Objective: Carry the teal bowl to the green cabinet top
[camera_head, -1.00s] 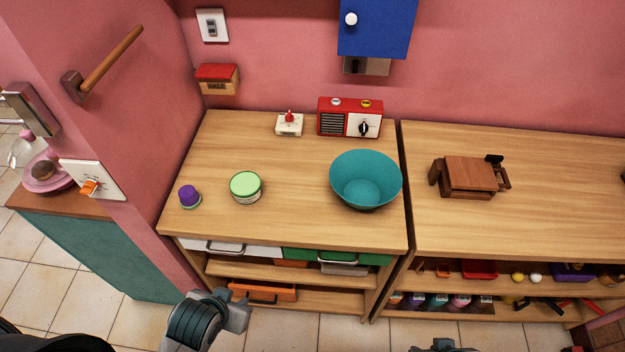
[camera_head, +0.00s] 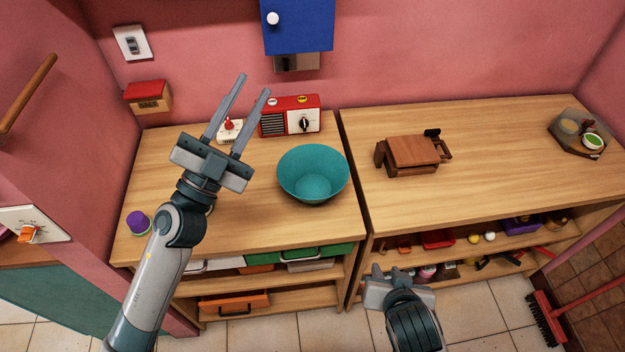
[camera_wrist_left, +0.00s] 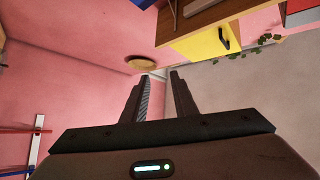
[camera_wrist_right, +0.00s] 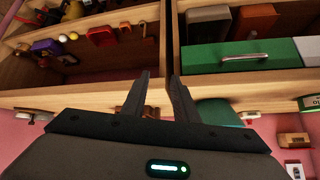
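The teal bowl (camera_head: 313,174) stands upright on the wooden counter, near its right end. Part of something teal, likely the bowl, shows in the right wrist view (camera_wrist_right: 218,112). A cabinet with a green-teal front (camera_head: 55,295) and a brown top (camera_head: 25,253) is at the lower left, partly cut off by the frame. My left gripper (camera_head: 255,84) is raised over the counter, left of the bowl; its fingers are apart with nothing between them. My right gripper (camera_head: 387,272) is low before the shelves, right of and below the bowl, its fingers apart and empty.
A purple-lidded jar (camera_head: 138,222) is left of my arm. A red radio (camera_head: 290,116) and a white timer-like box (camera_head: 229,130) stand behind the bowl. A wooden press-like item (camera_head: 412,154) is on the right counter. A blue wall cabinet (camera_head: 298,25) hangs above. A red broom (camera_head: 575,305) leans at right.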

